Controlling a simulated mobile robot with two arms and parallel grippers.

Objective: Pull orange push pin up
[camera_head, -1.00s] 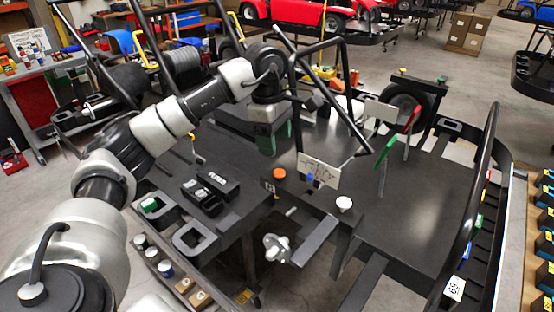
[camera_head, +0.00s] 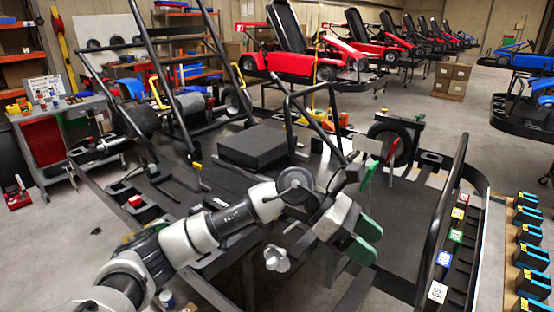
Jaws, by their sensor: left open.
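My left arm reaches in from the lower left across the kart. My left gripper (camera_head: 366,240) has green fingertips that stand apart, with nothing seen between them. It points right and is over the front part of the dark kart floor (camera_head: 410,222). The orange push pin does not show now. My left arm and gripper cover much of the panel area where an orange round knob showed earlier. My right gripper is not in view.
Black tubes rise around the kart floor, including a curved side bar (camera_head: 440,220). A green pedal (camera_head: 370,174) and a red pedal (camera_head: 392,150) stand behind the gripper. A black box (camera_head: 252,146) lies further back. A grey hub (camera_head: 277,258) is below the arm.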

